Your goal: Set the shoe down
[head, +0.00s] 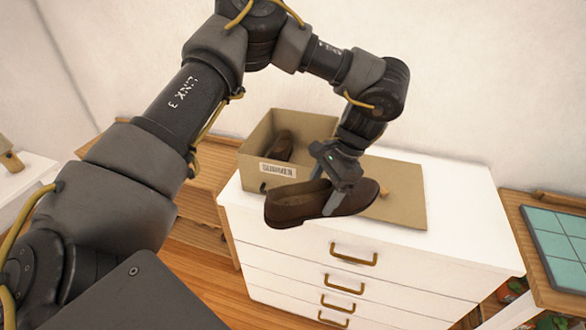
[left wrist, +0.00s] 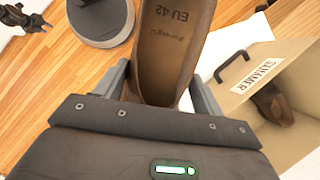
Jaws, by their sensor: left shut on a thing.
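My left gripper (head: 341,172) is shut on a brown leather shoe (head: 298,206) and holds it in front of the open cardboard box, by the front edge of the white dresser top. In the left wrist view the shoe (left wrist: 172,45) sits between the two fingers, its inside marked "EU 42" facing the camera. The cardboard box (head: 257,175) stands on the dresser, and a second brown shoe (head: 281,146) lies inside it. The second shoe also shows in the left wrist view (left wrist: 273,105).
The white dresser (head: 450,205) has several drawers with brass handles. A flat cardboard piece (head: 405,205) lies on its top beside the box. The top is clear at the right. A wooden table with a teal tiled panel (head: 562,240) stands at the right.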

